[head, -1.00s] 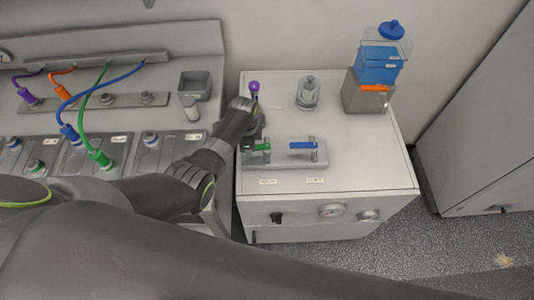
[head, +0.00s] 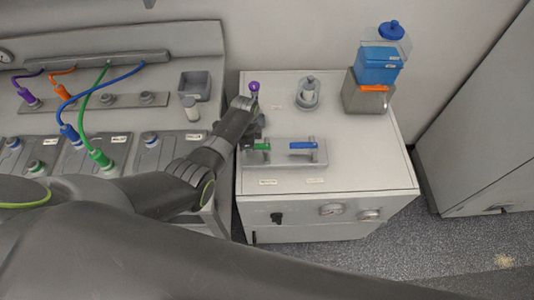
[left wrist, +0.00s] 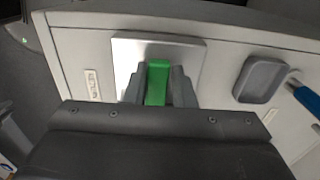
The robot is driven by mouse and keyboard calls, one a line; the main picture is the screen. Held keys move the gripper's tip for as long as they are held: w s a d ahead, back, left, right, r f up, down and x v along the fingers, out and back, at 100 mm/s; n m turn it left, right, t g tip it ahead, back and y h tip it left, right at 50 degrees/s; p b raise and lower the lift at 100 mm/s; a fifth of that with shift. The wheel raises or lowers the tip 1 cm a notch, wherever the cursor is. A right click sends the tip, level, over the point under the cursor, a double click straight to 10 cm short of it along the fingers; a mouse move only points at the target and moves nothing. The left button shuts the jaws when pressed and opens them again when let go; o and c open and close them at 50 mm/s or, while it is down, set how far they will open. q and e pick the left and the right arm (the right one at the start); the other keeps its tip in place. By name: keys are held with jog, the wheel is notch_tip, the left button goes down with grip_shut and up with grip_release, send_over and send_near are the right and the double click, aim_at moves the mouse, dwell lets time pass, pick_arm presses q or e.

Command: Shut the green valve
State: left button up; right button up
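The green valve has a small green handle (head: 262,147) on a low grey block at the front left of the cabinet top. In the left wrist view the green handle (left wrist: 157,84) stands between the two grey fingers of my left gripper (left wrist: 158,90). The fingers press close on both sides with no clear gap, so it looks shut on the handle. In the head view my left gripper (head: 250,142) is at the handle's left end and partly hides it. My right gripper is not in view.
A blue-handled valve (head: 303,146) is on the same block (head: 290,160), just right. A grey box with blue containers (head: 378,65) is at the back right. The right part of the cabinet top is clear.

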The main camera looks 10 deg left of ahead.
pick_arm(q)
jog(key=shift+o, duration=0.3)
jog(key=shift+o, duration=0.9)
jog(key=shift+w, duration=0.1)
notch_tip(320, 180, up, 3)
jog(key=shift+r+p, duration=0.1)
jog(key=shift+p, duration=1.15)
jog(key=shift+r, duration=0.2)
jog(key=shift+w+a+r, duration=0.1)
jog(key=shift+r, duration=2.15)
jog(key=shift+f, duration=0.1)
